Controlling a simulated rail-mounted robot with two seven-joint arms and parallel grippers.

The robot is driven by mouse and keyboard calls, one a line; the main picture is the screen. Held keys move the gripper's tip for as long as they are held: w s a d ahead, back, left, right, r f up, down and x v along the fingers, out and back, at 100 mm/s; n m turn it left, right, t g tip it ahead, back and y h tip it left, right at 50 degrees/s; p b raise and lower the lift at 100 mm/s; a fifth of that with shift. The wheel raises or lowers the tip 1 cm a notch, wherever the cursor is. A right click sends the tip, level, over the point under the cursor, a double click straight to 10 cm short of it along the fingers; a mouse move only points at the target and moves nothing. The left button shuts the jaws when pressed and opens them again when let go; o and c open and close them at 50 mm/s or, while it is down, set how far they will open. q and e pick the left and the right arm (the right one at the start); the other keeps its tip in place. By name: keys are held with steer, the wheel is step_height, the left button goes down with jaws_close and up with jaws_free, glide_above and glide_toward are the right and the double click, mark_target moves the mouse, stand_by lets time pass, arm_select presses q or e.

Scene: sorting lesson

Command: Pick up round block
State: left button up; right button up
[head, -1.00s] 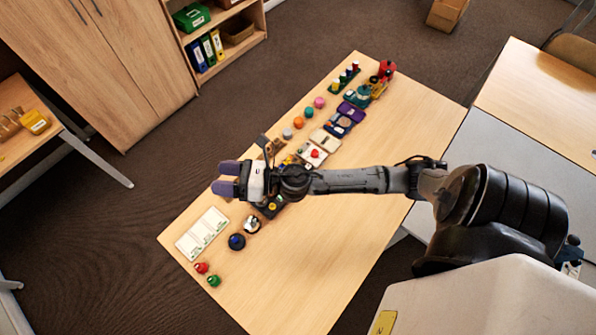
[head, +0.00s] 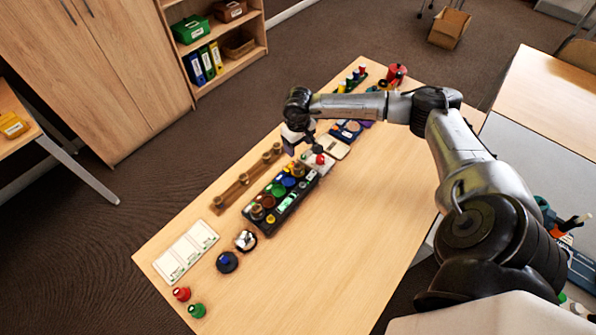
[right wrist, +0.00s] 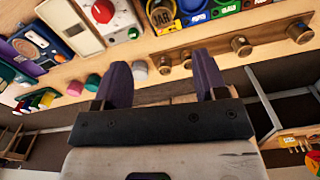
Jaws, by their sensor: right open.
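In the head view the right gripper (head: 297,142) is over the table's far-left edge. My left gripper is not in view.
A dark tray of coloured pieces (head: 243,212) and a wooden strip with pegs (head: 230,194) lie near the gripper. A white box with a red knob (head: 330,168) is close by. White cards (head: 187,250) lie further left. The table's near side is bare.

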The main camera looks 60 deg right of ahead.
mark_target(298, 166)
step_height(298, 166, down, 12)
steer(key=shift+a+f+b, duration=0.1)
steer(key=shift+f+b, duration=0.1)
steer(key=shift+b, duration=0.1)
stand_by(0.4)
steer(key=shift+c, duration=0.3)
steer(key=c, duration=0.9)
